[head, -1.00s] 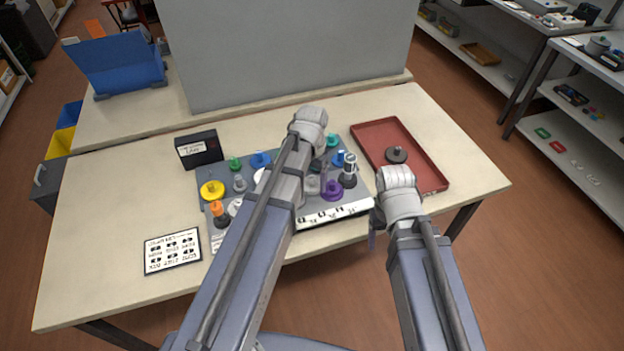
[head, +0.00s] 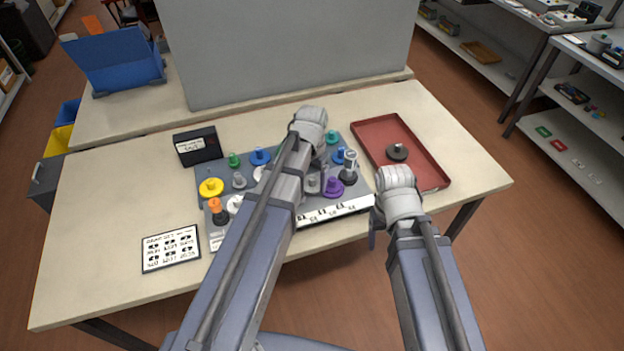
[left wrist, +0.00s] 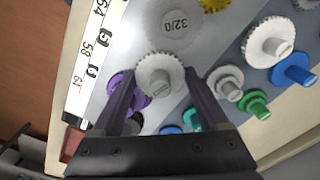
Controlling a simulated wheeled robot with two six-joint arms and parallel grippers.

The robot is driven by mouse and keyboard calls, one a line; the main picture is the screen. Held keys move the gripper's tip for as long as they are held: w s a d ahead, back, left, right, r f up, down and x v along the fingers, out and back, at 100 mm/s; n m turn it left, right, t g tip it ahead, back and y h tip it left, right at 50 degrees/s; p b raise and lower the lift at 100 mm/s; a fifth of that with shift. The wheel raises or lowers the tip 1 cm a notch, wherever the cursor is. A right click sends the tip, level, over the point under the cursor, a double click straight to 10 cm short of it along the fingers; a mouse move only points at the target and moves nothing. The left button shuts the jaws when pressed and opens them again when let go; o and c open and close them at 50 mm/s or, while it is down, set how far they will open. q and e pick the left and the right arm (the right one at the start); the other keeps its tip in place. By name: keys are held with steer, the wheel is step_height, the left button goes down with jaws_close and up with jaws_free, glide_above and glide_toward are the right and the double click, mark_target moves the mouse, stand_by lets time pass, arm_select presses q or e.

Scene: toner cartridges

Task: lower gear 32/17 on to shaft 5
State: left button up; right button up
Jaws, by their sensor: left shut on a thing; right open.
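My left gripper (left wrist: 159,78) is shut on a light grey toothed gear (left wrist: 157,68) with a protruding hub, over the grey board. No 32/17 marking is readable on the held gear. In the head view my left arm hides most of the gripper and the gear. A large pale disc (left wrist: 178,32) with a partly readable "32/0" marking lies just beyond it in the wrist view. I cannot tell which shaft is shaft 5, or whether the gear touches one. My right gripper (head: 374,232) is open and empty near the table's front edge, mostly hidden by its wrist.
The board (head: 345,204) carries several gears, among them a purple gear (head: 333,188), a yellow one (head: 211,187) and blue ones crowded around the left gripper. A red tray (head: 425,160) with a dark gear (head: 397,152) stands right. A label card (head: 171,248) lies front left.

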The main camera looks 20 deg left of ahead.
mark_target(312, 178)
arm_select(q)
steer(key=shift+f, duration=0.25)
steer(key=o, duration=1.2)
steer(key=shift+o, duration=0.2)
steer(key=shift+r, duration=0.15)
step_height(312, 178, up, 8)
steer(key=p, duration=0.7)
steer(key=shift+p, duration=0.3)
steer(key=shift+f, duration=0.2)
